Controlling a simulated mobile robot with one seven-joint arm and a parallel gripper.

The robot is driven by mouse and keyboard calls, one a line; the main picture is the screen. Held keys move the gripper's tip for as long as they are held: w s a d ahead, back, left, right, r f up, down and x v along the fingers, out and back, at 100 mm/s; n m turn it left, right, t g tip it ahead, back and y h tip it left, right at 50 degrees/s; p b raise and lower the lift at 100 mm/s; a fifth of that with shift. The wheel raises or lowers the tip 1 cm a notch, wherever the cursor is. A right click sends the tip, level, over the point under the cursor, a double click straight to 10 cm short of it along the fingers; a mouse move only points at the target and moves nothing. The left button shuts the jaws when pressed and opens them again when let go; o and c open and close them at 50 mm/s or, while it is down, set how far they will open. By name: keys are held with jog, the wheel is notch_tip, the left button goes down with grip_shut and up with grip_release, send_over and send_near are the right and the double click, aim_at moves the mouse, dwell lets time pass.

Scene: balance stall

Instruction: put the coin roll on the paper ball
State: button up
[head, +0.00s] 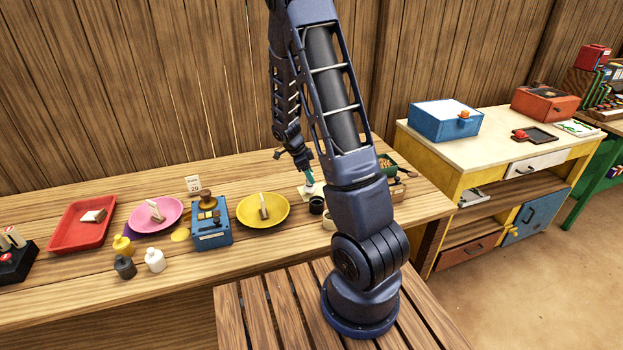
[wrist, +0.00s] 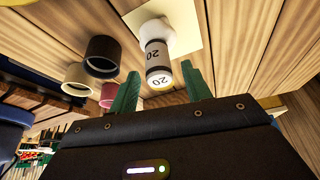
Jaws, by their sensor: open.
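In the wrist view the coin roll (wrist: 158,56), a pale cylinder with a dark band and "20" on its side and near end, stands end-on over the white paper ball (wrist: 154,30). The two overlap with no gap showing, and the roll looks roughly upright. The ball sits on a cream paper sheet (wrist: 185,25) on the table, which also shows in the head view (head: 308,192). My gripper (wrist: 160,70) is open, its green fingers either side of the roll's near end with space around it. In the head view my gripper (head: 309,178) is low over the sheet; roll and ball are not clear there.
Close beside the sheet stand a black cup (wrist: 103,57), a tan cup (wrist: 80,78) and a pink cup (wrist: 108,95). In the head view a yellow plate (head: 243,217), blue scale (head: 211,236), pink plate (head: 140,221) and red tray (head: 66,237) stand further left.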

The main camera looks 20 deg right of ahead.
jog(key=s+v, duration=0.1)
jog(key=v, duration=0.9)
jog(key=s+d+r+n+t+y, duration=0.1)
jog(key=s+r+n+t+y, duration=0.15)
jog(key=s+r+n, duration=1.05)
jog(key=s+r+n+t+y, duration=0.1)
jog(key=s+r+n, duration=0.2)
jog(key=s, duration=0.4)
jog(key=s+a+r+n+t, duration=0.1)
jog(key=s+r+n+t, duration=0.1)
jog(key=s+r+n, duration=0.2)
jog(key=shift+s+a+r+n+y, duration=0.2)
jog(key=shift+s+r+n+y, duration=0.15)
jog(key=shift+s+r, duration=0.95)
jog(key=shift+s+f, duration=0.25)
